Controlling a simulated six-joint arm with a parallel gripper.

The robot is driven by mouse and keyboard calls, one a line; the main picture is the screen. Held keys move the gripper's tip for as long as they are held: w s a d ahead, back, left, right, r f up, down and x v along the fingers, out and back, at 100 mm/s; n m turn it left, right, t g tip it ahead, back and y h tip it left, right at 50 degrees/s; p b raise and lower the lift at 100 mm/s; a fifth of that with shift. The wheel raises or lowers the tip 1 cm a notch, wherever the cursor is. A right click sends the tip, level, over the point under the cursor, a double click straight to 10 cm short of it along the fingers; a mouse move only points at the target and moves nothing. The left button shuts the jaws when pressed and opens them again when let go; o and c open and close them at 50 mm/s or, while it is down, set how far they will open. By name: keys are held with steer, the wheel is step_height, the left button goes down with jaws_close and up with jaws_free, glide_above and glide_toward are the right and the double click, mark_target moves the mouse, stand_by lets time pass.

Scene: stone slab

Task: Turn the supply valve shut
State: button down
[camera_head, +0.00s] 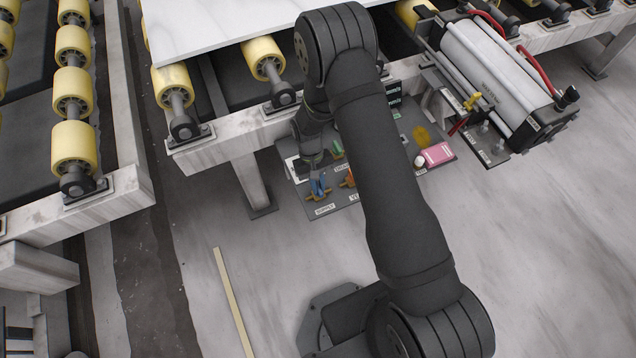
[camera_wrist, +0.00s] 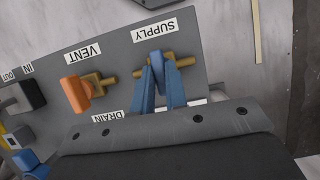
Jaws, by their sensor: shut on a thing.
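The supply valve is a brass fitting (camera_wrist: 184,62) on a grey panel (camera_wrist: 215,75), beside the label SUPPLY. My gripper (camera_wrist: 160,72) reaches it with two blue fingers, which close in around the valve's handle. In the head view my gripper (camera_head: 318,187) is at the lower left of the panel, at the supply valve's brass body (camera_head: 312,196).
The orange vent valve (camera_wrist: 76,92) sits close beside the supply valve. A pink box (camera_head: 437,155) is on the panel's right. Yellow rollers (camera_head: 262,58) carry a pale slab (camera_head: 215,22) above. A large cylinder unit (camera_head: 490,75) stands at upper right. Open floor lies below the panel.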

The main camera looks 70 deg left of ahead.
stand_by(0.4)
steer(key=c, duration=1.4)
jaws_free()
steer(key=shift+c, duration=0.2)
steer(key=v, duration=1.7)
steer(key=shift+a+r, duration=0.15)
steer(key=x, duration=1.7)
steer(key=shift+f, duration=0.2)
